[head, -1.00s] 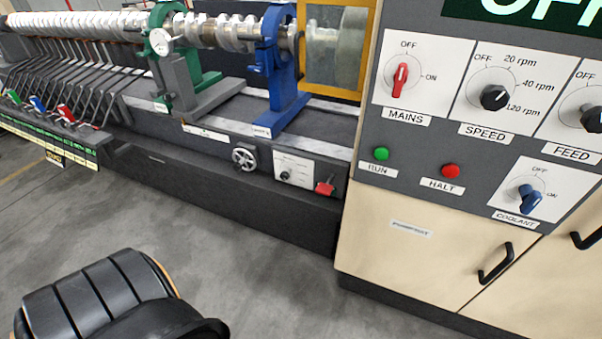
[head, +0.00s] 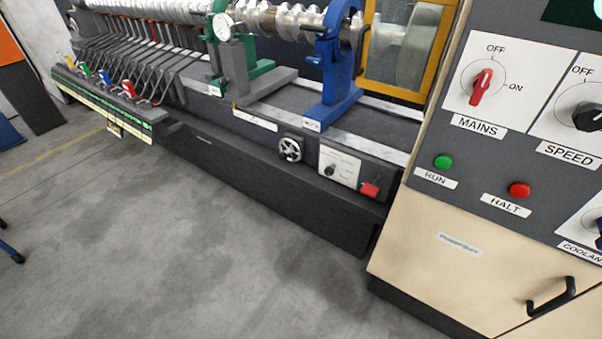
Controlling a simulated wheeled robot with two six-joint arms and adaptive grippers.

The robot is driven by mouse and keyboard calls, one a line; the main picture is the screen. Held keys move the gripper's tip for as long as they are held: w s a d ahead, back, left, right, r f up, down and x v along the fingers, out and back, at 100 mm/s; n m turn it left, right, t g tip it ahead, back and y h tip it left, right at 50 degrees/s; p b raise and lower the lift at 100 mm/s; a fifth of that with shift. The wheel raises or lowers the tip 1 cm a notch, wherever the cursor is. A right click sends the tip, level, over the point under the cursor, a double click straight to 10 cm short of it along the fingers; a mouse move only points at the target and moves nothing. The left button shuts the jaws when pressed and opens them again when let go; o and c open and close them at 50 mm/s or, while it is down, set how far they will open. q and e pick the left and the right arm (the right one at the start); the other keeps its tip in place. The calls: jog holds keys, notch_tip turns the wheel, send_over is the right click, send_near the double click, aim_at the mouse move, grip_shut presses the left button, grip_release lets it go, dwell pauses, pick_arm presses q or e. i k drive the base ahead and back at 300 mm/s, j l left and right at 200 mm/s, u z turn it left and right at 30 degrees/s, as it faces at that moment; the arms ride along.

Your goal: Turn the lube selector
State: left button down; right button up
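A small white panel (head: 339,167) with a little black knob (head: 330,171) sits on the front of the machine bed. It may be the lube selector, but its print is too small to read. My grippers are not in view, and no arm part shows in the head view now.
A handwheel (head: 290,149) and a red part (head: 370,189) flank the small panel. The control cabinet at right carries a red MAINS switch (head: 481,86), a green RUN button (head: 442,161) and a red HALT button (head: 519,189). The grey floor (head: 190,240) in front is clear.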

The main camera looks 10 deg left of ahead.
aim_at(329, 171)
jog(key=i+j, duration=0.15)
jog(key=j, duration=0.2)
jog(key=i+j, duration=0.1)
jog(key=j, duration=0.25)
jog(key=i+j+u, duration=0.1)
jog(key=j, duration=0.25)
jog(key=i+j, duration=0.2)
jog(key=j, duration=0.15)
jog(key=i+j, duration=0.15)
jog(key=j, duration=0.2)
jog(key=u, duration=0.05)
